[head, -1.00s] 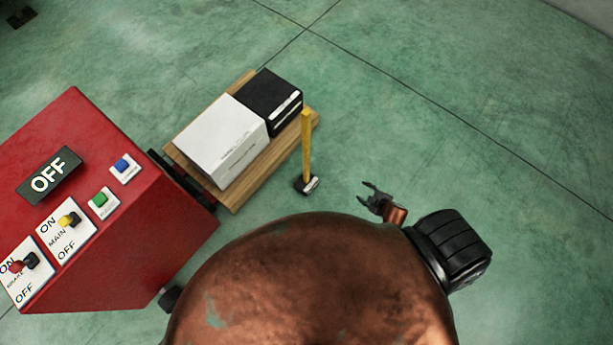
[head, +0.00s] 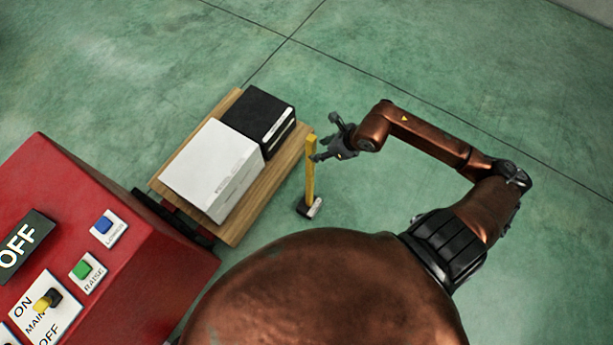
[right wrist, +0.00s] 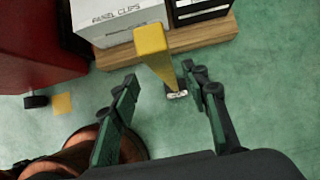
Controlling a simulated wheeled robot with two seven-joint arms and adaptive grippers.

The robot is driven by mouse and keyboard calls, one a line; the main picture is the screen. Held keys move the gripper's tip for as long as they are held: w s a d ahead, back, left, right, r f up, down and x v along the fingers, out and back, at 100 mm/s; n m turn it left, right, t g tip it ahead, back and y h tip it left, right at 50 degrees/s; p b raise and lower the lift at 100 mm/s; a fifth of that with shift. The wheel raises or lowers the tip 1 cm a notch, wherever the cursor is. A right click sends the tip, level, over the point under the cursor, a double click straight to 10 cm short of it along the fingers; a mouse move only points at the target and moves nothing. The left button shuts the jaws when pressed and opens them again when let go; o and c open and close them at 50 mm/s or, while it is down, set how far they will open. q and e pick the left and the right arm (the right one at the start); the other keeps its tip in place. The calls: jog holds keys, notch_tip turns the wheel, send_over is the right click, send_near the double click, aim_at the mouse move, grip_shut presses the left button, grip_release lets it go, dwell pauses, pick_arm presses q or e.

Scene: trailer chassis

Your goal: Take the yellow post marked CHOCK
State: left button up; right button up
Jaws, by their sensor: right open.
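The yellow post (head: 310,178) stands upright on a small dark base with a light label, on the floor. The label is too small to read in the head view. My right gripper (head: 324,140) is open beside the upper part of the post, at its right. In the right wrist view the post (right wrist: 151,42) rises ahead of the open fingers of my right gripper (right wrist: 163,82), roughly in line with the gap between them. I cannot tell whether a finger touches the post. My left gripper is not in view.
A wooden pallet (head: 240,232) left of the post carries a white box (head: 208,165) and a black box (head: 257,118). A red control cabinet (head: 150,245) with switches and buttons stands at the lower left. Green floor is clear to the right and behind.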

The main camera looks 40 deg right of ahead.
aim_at(315, 149)
jog(key=shift+x, duration=1)
jog(key=shift+d+b+x, duration=0.2)
jog(key=shift+b+x, duration=0.5)
jog(key=shift+x, duration=0.25)
jog(key=x, duration=0.2)
jog(key=shift+w+f+b, duration=0.15)
jog(key=shift+w+b, duration=0.15)
jog(key=shift+b, duration=0.1)
jog(key=shift+w+a+f, duration=0.15)
jog(key=shift+w+f, duration=0.05)
jog(key=shift+f, duration=0.1)
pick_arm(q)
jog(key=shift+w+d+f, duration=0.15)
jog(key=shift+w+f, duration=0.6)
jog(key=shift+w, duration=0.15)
pick_arm(e)
jog(key=shift+c, duration=0.3)
grip_shut()
jog(key=shift+r, duration=0.1)
